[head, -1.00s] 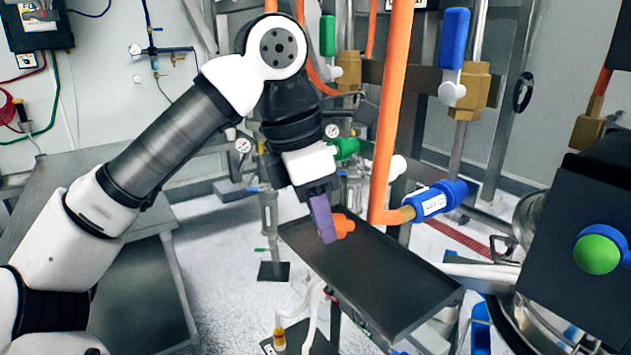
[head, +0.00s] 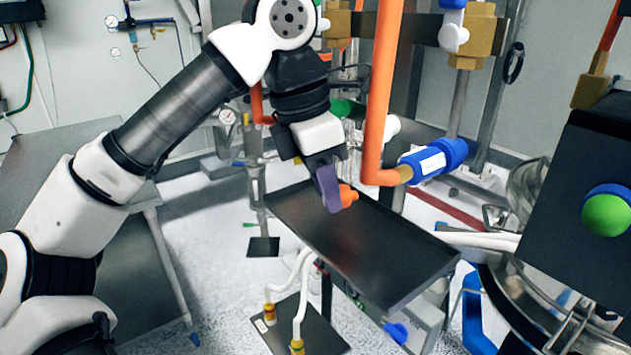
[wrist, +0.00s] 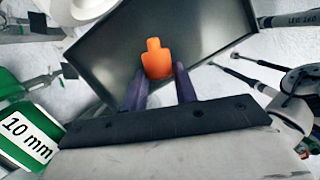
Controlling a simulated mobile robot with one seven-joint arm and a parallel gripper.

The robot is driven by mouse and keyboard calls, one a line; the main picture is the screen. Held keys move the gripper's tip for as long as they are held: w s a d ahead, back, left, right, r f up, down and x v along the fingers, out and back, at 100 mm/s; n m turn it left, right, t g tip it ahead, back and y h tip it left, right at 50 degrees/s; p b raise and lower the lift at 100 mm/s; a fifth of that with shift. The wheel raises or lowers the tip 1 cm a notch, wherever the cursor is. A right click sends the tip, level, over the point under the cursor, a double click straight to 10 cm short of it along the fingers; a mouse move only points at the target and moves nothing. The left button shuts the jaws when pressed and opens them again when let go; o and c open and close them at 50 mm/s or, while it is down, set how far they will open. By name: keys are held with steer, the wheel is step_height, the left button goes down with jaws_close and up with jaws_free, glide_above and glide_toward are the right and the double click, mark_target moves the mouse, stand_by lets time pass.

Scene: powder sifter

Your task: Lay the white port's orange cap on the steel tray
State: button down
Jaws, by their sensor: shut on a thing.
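The orange cap (head: 347,195) is held at the purple fingertips of my gripper (head: 330,190). In the wrist view the cap (wrist: 156,58) sits between the two fingers (wrist: 160,88), with its narrow end pointing away. The dark steel tray (head: 390,270) is directly below and behind the cap; its bare surface also shows in the wrist view (wrist: 210,35). The cap appears a little above the tray's far-left part; I cannot tell whether it touches. A white port (head: 384,128) shows behind the orange pipe, partly hidden.
A vertical orange pipe (head: 381,90) and a blue-sleeved fitting (head: 435,160) stand close behind the tray. A black box with a green button (head: 606,212) is at the right. White hoses (head: 302,285) run below the tray. The tray's surface is clear.

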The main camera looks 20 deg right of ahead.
steer(key=shift+d+f+b, duration=0.6)
steer(key=shift+d+f, duration=0.1)
steer(key=shift+f, duration=0.3)
steer(key=shift+a+b+x, duration=0.2)
steer(key=shift+b+x, duration=0.45)
steer(key=shift+x, duration=0.25)
steer(key=c, duration=1)
jaws_free()
steer(key=v, duration=1.3)
steer(key=shift+w+a+r, duration=0.1)
steer(key=shift+r, duration=0.25)
